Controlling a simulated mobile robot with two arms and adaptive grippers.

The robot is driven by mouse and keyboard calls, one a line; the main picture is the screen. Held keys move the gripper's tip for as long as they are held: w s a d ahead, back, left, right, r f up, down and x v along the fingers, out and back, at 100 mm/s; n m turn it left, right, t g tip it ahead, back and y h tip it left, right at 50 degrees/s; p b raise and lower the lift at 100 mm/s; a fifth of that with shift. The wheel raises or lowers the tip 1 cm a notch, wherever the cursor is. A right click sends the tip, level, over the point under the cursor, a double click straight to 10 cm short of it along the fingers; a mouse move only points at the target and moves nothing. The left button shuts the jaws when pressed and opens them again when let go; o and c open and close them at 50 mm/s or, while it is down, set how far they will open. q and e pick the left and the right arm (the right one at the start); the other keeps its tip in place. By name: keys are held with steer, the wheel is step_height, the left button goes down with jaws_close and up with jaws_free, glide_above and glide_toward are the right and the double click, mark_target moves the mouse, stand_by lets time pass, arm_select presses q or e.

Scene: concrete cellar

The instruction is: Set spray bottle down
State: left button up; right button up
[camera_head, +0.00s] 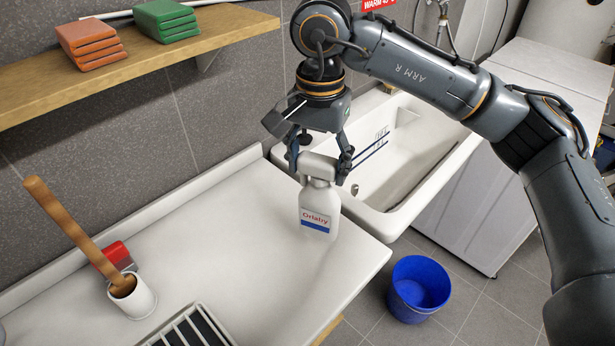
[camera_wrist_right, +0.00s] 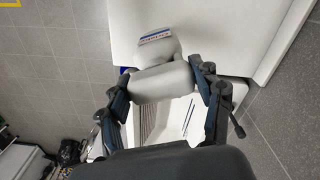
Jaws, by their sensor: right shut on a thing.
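The white spray bottle (camera_head: 319,208) has a red "Orlaby" label with a blue band. It is upright over the right end of the white counter (camera_head: 230,235), near the sink. I cannot tell whether its base touches the counter. My right gripper (camera_head: 321,168) comes from above and is shut on the bottle's head. In the right wrist view the bottle's head (camera_wrist_right: 163,82) lies between the two fingers (camera_wrist_right: 163,88), with the body beyond it. My left gripper is not in view.
A white sink (camera_head: 400,150) adjoins the counter on the right. A holder (camera_head: 133,298) with a wooden-handled tool, a red object (camera_head: 114,255) and a rack (camera_head: 190,328) stand at the left. A blue bucket (camera_head: 419,287) is on the floor. The counter's middle is clear.

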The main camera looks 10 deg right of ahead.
mark_target(319, 201)
steer(key=shift+w+a+f, duration=0.25)
steer(key=shift+a+f, duration=0.4)
steer(key=shift+f, duration=0.15)
steer(key=shift+a+f+p, duration=0.1)
steer(key=shift+f+p, duration=0.25)
steer(key=shift+p, duration=0.3)
step_height(319, 201, down, 2)
steer(key=shift+p, duration=0.5)
steer(key=shift+f, duration=0.35)
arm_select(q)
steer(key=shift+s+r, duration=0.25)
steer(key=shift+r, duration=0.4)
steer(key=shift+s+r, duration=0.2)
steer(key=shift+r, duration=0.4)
arm_select(e)
steer(key=shift+f, duration=0.15)
steer(key=o, duration=1.8)
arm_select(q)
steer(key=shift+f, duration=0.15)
